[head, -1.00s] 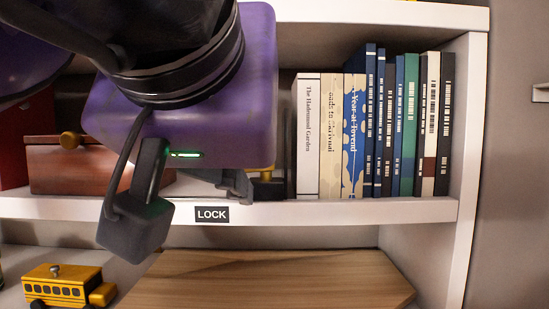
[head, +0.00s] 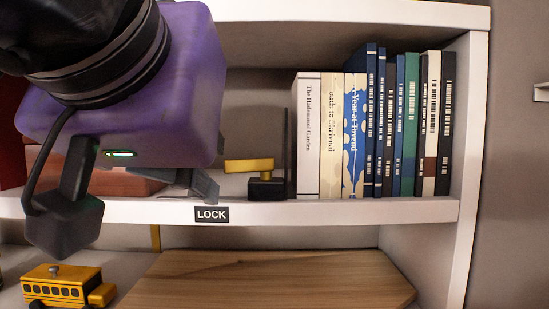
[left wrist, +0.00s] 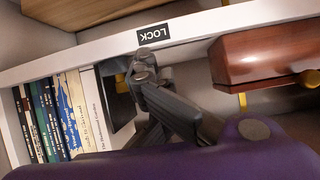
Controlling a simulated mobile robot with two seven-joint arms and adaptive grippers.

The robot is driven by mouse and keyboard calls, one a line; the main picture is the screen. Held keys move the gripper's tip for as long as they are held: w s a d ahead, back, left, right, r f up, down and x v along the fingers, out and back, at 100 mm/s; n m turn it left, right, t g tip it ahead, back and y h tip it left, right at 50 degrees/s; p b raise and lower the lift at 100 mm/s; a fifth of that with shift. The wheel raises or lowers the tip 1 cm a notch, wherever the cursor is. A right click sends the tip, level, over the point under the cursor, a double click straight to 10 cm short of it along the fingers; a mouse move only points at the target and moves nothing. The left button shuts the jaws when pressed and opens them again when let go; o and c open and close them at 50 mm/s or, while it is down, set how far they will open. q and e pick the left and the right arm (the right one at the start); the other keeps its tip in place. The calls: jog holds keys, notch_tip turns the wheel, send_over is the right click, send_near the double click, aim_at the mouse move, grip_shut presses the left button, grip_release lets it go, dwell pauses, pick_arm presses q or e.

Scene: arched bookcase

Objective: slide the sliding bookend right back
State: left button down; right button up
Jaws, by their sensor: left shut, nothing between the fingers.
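The sliding bookend (head: 267,189) stands on the shelf at the left end of the book row. It has a black base, a thin upright black plate and a yellow lever pointing left. The plate is against or very close to the white book (head: 307,135); I cannot tell if they touch. My left gripper (head: 207,187) is shut and empty, left of the bookend with a small gap. In the left wrist view its fingers (left wrist: 144,75) overlap part of the bookend's dark plate (left wrist: 115,97). My right gripper is not in view.
Several upright books fill the shelf's right end. A LOCK label (head: 211,214) is on the shelf's front edge. A reddish-brown box (left wrist: 262,58) stands to the gripper's other side. Below are a yellow toy bus (head: 62,287), a wooden board (head: 270,280) and a yellow strip (head: 155,238).

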pick_arm(q)
jog(key=shift+a, duration=1.9)
jog(key=c, duration=2.4)
grip_release()
jog(key=shift+c, duration=0.2)
jog(key=o, duration=0.5)
jog(key=shift+c, duration=0.2)
